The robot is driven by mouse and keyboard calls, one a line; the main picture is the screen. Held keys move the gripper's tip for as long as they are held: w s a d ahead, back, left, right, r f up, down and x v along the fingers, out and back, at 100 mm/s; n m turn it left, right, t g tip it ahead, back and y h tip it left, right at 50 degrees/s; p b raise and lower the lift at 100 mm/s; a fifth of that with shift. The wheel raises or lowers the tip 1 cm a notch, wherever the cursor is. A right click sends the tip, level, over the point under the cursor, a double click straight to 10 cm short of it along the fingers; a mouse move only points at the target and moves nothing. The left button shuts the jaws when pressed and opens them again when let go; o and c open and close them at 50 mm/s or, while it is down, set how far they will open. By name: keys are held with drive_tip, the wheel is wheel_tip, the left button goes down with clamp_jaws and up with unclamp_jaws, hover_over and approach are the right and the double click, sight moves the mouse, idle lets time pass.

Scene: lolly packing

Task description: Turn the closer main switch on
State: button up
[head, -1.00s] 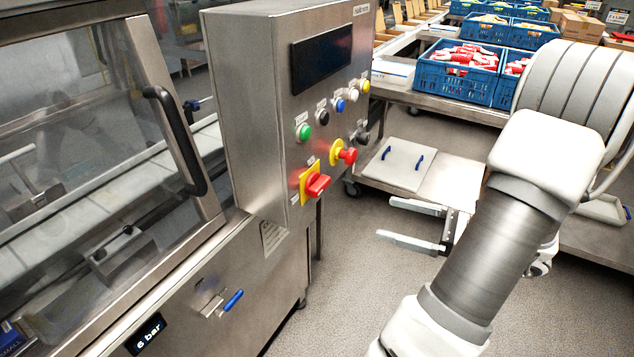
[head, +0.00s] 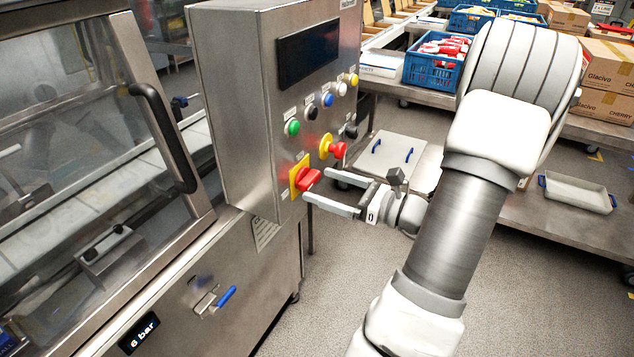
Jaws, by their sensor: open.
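The main switch, a red rotary knob (head: 308,179) on a yellow plate (head: 294,186), sits low on the front of the steel control box (head: 231,100). My gripper (head: 318,188) is open, its two pale fingers pointing left at the box. The lower finger's tip appears beside the red knob; I cannot tell whether it touches. The upper finger's tip is to the right of the knob, below the red emergency button (head: 338,150).
Green (head: 292,128), black, blue, white and yellow buttons sit above the switch, under a dark screen (head: 308,54). A machine with a black door handle (head: 163,138) stands at left. A blue-handled valve (head: 226,297) is below. Carts with blue crates (head: 433,72) and boxes stand behind.

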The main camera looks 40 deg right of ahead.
sight(308, 180)
drive_tip(key=shift+x, duration=1.25)
drive_tip(key=c, duration=1.2)
drive_tip(key=shift+c, duration=0.2)
